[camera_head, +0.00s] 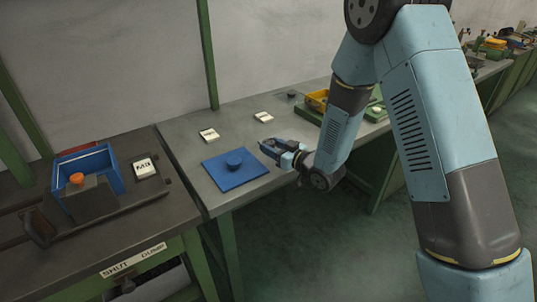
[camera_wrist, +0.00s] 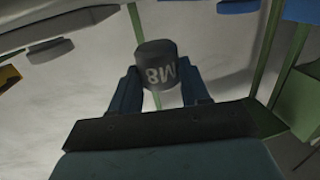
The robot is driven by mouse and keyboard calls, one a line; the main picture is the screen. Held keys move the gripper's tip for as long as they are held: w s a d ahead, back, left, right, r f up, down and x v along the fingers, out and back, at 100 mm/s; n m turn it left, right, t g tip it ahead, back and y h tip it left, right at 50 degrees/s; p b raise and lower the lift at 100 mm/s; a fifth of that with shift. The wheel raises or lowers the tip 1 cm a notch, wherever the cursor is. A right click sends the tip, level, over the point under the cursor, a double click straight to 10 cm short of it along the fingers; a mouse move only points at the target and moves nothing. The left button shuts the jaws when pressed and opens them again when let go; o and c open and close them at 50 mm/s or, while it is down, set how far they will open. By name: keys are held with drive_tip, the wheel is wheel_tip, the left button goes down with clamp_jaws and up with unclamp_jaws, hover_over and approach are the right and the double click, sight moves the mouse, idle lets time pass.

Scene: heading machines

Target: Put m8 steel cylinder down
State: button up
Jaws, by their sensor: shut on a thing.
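The m8 steel cylinder (camera_wrist: 160,68) is dark grey, with "M8" marked on it upside down in the wrist view. My gripper (camera_wrist: 160,92) has one finger on each side of it and is shut on it. In the head view my gripper (camera_head: 270,148) is low over the grey bench (camera_head: 205,128), just right of a blue mat (camera_head: 225,180). The held cylinder cannot be made out clearly there. I cannot tell whether it touches the bench.
A small dark disc (camera_head: 291,94) is further back. A blue bin (camera_head: 88,168) stands on the left bench.

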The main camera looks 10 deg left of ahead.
drive_tip(key=shift+w+f, duration=0.2)
drive_tip(key=shift+w+a+f, duration=0.1)
drive_tip(key=shift+a+f, duration=0.15)
drive_tip(key=shift+f, duration=0.1)
drive_tip(key=shift+a+f, duration=0.1)
drive_tip(key=shift+f, duration=1.4)
drive_tip(key=o, duration=1.3)
drive_tip(key=v, duration=1.2)
